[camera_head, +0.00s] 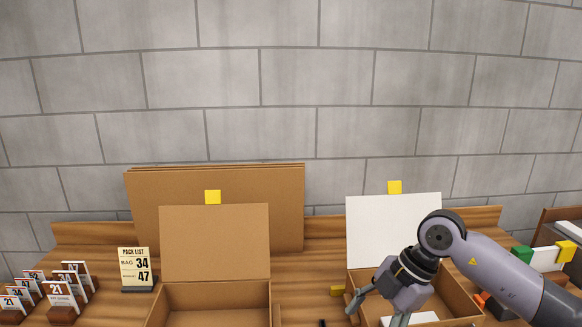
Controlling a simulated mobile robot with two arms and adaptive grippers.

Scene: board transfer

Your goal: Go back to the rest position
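My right arm comes in from the right, and its gripper (377,310) is over the open cardboard box on the right (458,297). Its two visible fingers are spread apart, with nothing seen between them. A white flat piece (424,317) lies low in that box, partly cut off by the frame's lower edge and partly behind a finger. My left gripper is not in view.
Another open box (216,290) stands at the centre left, its lid up. Large cardboard sheets (285,195) lean behind it. A pack list sign (135,268) and several numbered cards (62,290) stand at the left. Coloured blocks and boards (545,257) are at the right.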

